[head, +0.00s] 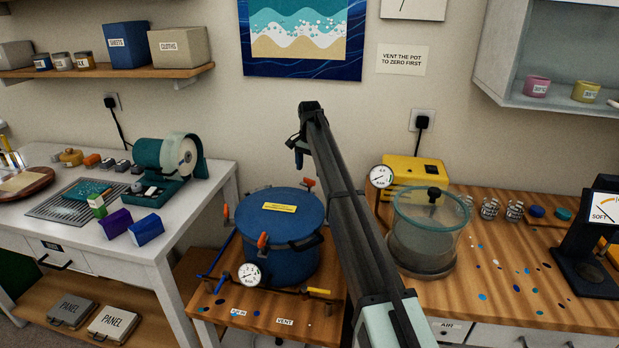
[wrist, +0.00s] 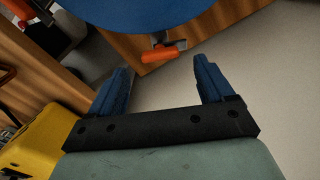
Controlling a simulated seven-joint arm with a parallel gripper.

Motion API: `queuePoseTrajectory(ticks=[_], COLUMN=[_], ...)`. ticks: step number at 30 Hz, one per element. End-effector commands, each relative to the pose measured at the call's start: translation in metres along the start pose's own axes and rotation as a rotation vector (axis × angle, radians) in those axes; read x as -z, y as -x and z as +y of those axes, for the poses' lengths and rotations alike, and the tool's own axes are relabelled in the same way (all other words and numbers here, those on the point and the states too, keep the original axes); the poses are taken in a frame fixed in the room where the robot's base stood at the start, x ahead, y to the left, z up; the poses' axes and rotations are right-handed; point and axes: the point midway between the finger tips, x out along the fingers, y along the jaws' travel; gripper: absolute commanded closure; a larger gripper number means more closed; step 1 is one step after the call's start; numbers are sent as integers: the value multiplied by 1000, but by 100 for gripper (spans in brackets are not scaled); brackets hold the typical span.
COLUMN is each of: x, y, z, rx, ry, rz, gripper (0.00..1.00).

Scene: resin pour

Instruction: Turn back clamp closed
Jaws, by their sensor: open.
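The blue pressure pot (head: 285,238) stands on the wooden bench with its lid on. The back clamp's orange handle (head: 308,182) shows at the pot's far rim. In the wrist view the back clamp (wrist: 163,52) sits just outside the blue lid (wrist: 150,12), its handle lying roughly crosswise in the picture. My gripper (head: 298,160) is above and behind the pot in the head view. In the wrist view my gripper (wrist: 163,66) is open and empty, its two blue fingers either side of the handle in the picture. Contact with it does not show.
Other orange clamps stand at the pot's front (head: 262,240) and left (head: 226,212). A pressure gauge (head: 250,275) is at its front. A yellow pump (head: 415,172) and glass chamber (head: 425,235) stand right of my arm. The wall is behind the pot.

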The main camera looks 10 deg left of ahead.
Motion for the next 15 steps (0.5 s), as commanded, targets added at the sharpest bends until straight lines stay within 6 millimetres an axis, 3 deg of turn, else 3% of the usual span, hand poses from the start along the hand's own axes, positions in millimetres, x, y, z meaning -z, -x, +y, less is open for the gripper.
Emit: queuePoseTrajectory(ticks=[6,15], x=[0,0], y=[-29,-43], z=[0,0], rx=[-1,0], ry=[0,0], rz=[0,0], gripper=[19,19])
